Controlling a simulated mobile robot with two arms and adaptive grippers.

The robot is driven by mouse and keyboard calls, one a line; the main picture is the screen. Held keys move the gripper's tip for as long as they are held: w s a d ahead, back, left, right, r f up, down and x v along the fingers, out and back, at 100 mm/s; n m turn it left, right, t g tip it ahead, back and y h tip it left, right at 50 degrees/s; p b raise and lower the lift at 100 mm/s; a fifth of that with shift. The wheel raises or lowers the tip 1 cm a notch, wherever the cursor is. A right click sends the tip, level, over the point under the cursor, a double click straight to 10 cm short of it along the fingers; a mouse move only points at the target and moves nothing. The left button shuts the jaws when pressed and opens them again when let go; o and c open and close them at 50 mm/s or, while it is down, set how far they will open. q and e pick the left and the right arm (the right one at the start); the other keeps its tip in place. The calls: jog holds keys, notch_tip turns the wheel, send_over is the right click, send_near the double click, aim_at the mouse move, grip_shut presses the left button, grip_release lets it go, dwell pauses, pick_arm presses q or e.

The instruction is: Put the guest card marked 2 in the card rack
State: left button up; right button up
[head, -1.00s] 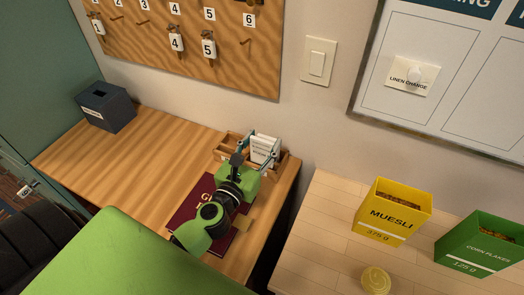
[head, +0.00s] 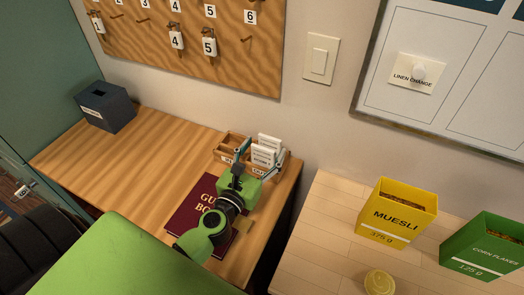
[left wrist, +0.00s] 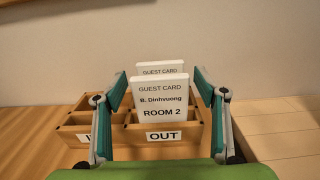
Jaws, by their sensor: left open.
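The guest card marked Room 2 (left wrist: 160,102) stands upright in the OUT side of the wooden card rack (left wrist: 200,138). In the head view the card (head: 262,155) is at the right part of the rack (head: 222,152). A second guest card (left wrist: 158,68) stands right behind it, its lower part hidden. My left gripper (head: 260,158) is open in front of the rack. In the left wrist view its fingers stand apart on either side of the card, with gaps between them and its edges. My right gripper is not in view.
A dark red guest book (head: 190,210) lies below my left arm. A dark blue box (head: 108,110) stands at the desk's back left. The key board (head: 190,55) hangs above. Yellow muesli (head: 395,215) and green corn flakes (head: 485,245) boxes stand on the right counter.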

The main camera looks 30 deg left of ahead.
pick_arm(q)
jog(key=shift+r, duration=0.2)
jog(key=shift+s+f, duration=0.15)
jog(key=shift+s, duration=0.1)
jog(key=s+b, duration=0.1)
jog(key=s, duration=0.2)
jog(key=s+b, duration=0.2)
jog(key=s, duration=0.1)
jog(key=s+b, duration=0.1)
jog(key=s, duration=0.2)
jog(key=shift+s+d+f, duration=0.1)
jog(key=shift+s+d, duration=0.2)
jog(key=shift+s, duration=0.1)
jog(key=shift+s+r+b, duration=0.25)
jog(key=shift+s+b, duration=0.3)
jog(key=shift+s, duration=0.3)
